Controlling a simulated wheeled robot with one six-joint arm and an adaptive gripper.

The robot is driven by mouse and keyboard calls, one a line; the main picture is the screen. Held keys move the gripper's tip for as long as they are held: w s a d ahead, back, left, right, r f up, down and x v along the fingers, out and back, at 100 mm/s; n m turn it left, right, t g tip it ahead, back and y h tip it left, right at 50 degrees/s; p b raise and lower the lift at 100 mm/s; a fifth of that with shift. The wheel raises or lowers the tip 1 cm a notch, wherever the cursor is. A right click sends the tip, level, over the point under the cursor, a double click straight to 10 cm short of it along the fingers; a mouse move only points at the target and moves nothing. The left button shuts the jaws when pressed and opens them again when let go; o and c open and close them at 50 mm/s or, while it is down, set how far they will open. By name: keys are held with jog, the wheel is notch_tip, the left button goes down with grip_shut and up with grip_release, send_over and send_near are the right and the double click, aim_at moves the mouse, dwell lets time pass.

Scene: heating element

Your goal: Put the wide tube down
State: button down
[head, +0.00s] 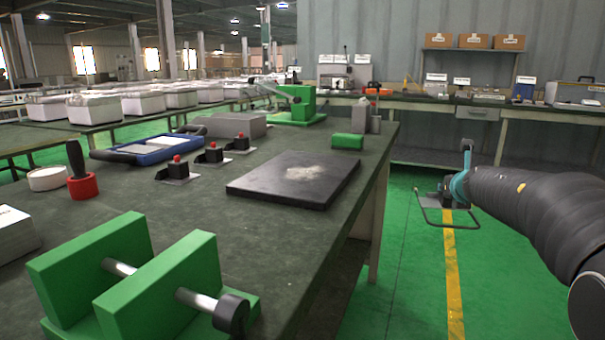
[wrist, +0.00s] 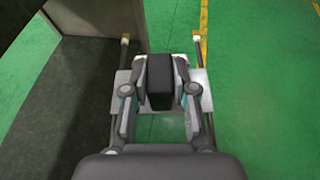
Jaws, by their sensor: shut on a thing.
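The wide tube (head: 447,204) is a thin dark rod bent into a wide loop, with a pale plate and a dark block. My gripper (head: 452,186) holds it out over the green floor, right of the workbench and clear of it. In the wrist view my gripper (wrist: 160,92) is shut on the dark block (wrist: 160,75). The pale plate of the wide tube (wrist: 203,93) lies behind the fingers. Its two rods with tan tips reach forward on either side.
The workbench (head: 215,215) holds a black slab (head: 295,180), a green clamp fixture (head: 150,265), several red-button switches, a blue-framed tray (head: 145,150) and a small green block (head: 347,141). Bare bench top lies in front of the slab. A back bench (head: 560,115) stands along the wall.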

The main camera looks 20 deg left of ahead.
jog(key=s+a+r+n+g+y, duration=0.1)
jog(key=s+a+r+n+y, duration=0.1)
jog(key=a+r, duration=0.35)
jog(key=s+a+r+n+y, duration=0.1)
jog(key=a+r+n+y, duration=0.1)
jog(key=r, duration=0.7)
jog(key=s+a+r+n+g+y+p, duration=0.4)
jog(key=s+a+r+n+g+y, duration=0.25)
jog(key=s+a+r, duration=0.55)
jog(key=shift+n, duration=0.35)
jog(key=shift+s+a+f+b, duration=0.5)
jog(key=shift+a+f+b, duration=0.15)
jog(key=shift+a+f, duration=1.5)
jog(key=shift+s+a+f+b, duration=0.55)
jog(key=shift+a+f+b, duration=0.15)
jog(key=shift+a+f, duration=1.5)
jog(key=shift+s+a+f+b, duration=0.5)
jog(key=shift+a+f+b, duration=0.15)
jog(key=shift+a+f, duration=1.5)
jog(key=c, duration=0.9)
grip_release()
jog(key=shift+f, duration=0.1)
jog(key=v, duration=1.2)
